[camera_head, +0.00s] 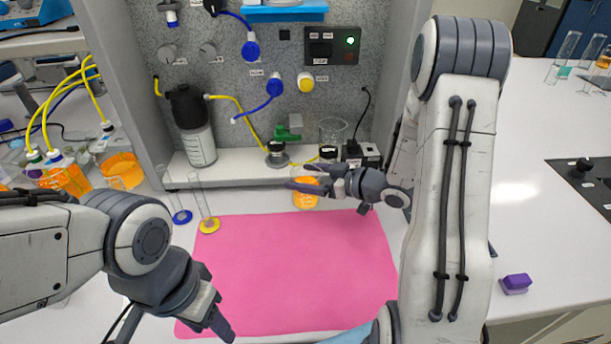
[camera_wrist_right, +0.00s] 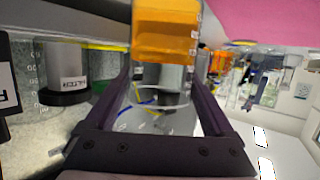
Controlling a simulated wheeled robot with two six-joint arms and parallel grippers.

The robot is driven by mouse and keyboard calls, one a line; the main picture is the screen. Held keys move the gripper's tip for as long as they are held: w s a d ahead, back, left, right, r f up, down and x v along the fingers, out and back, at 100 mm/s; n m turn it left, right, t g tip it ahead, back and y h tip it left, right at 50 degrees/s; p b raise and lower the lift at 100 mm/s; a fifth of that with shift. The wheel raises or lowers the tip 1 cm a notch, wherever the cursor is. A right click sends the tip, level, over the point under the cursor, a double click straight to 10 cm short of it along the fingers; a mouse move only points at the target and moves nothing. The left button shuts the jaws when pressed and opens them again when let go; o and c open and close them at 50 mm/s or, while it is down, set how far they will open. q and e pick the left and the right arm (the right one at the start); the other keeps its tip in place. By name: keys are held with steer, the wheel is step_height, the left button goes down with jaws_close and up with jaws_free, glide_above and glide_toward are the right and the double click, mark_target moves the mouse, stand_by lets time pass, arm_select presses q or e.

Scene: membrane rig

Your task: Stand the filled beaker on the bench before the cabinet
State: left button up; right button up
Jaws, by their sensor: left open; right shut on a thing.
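The filled beaker (camera_head: 305,199) holds orange liquid and stands upright, just in front of the cabinet's white ledge (camera_head: 240,172), by the pink mat's far edge. I cannot tell whether its base touches the bench. My right gripper (camera_head: 305,183) is shut on its upper part, coming in from the right. In the right wrist view the beaker (camera_wrist_right: 165,35) sits between the two dark fingers (camera_wrist_right: 166,85), the orange part beyond them. My left gripper (camera_head: 218,318) is open and empty over the mat's near left corner. The grey cabinet (camera_head: 225,95) is behind.
The pink mat (camera_head: 290,265) is bare. Two glass cylinders on blue (camera_head: 182,216) and yellow (camera_head: 209,225) feet stand left of its far corner. A black-capped bottle (camera_head: 195,135) and an empty beaker (camera_head: 332,133) stand on the ledge. A purple block (camera_head: 516,283) lies right.

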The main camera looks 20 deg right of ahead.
steer(key=shift+f, duration=0.1)
steer(key=o, duration=1.4)
